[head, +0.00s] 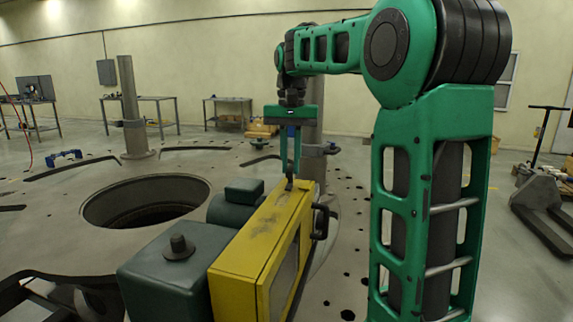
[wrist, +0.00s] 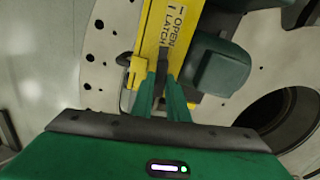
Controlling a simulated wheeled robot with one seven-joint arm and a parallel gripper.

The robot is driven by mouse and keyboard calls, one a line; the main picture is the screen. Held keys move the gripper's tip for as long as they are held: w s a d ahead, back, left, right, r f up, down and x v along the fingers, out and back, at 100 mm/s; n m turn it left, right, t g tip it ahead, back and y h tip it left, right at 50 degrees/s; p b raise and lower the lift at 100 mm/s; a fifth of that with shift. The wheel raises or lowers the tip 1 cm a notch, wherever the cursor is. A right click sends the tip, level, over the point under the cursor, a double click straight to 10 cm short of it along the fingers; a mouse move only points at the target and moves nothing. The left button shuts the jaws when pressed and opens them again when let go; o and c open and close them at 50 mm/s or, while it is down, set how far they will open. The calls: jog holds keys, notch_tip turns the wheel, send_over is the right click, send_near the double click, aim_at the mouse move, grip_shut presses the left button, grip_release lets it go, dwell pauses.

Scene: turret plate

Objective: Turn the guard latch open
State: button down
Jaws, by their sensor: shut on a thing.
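A yellow guard box (head: 262,232) stands on the round turret plate beside dark green housings. The guard latch (head: 289,186) is a small dark lever on top of the box's far end. My gripper (head: 290,172) points straight down over that end, shut on the latch. In the wrist view the two green fingers (wrist: 162,88) close around the dark latch, which they mostly hide. Printed "OPEN" and "LATCH" lettering with an arrow (wrist: 168,30) shows on the yellow top beside the fingers. The latch's exact angle cannot be told.
A dark green housing with a knob (head: 178,262) stands left of the box. A round hole (head: 147,200) opens in the plate. A black handle (head: 320,222) juts from the box's right side. A grey post (head: 314,150) rises behind my gripper.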

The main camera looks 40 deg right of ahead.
aim_at(290, 168)
jog(key=shift+m, duration=0.7)
jog(key=shift+a, duration=0.1)
jog(key=c, duration=1.7)
grip_release()
jog(key=shift+r, duration=0.15)
jog(key=shift+r, duration=5.2)
jog(key=s+a+f+n, duration=0.1)
jog(key=s+f, duration=0.8)
jog(key=f, duration=0.1)
jog(key=s+a+f+n, duration=0.1)
jog(key=s+f, duration=0.9)
jog(key=s+a+f+n, duration=0.1)
jog(key=s+f, duration=0.8)
jog(key=f, duration=0.2)
jog(key=shift+s+f+n, duration=0.1)
jog(key=shift+s+n, duration=0.2)
jog(key=shift+n, duration=0.1)
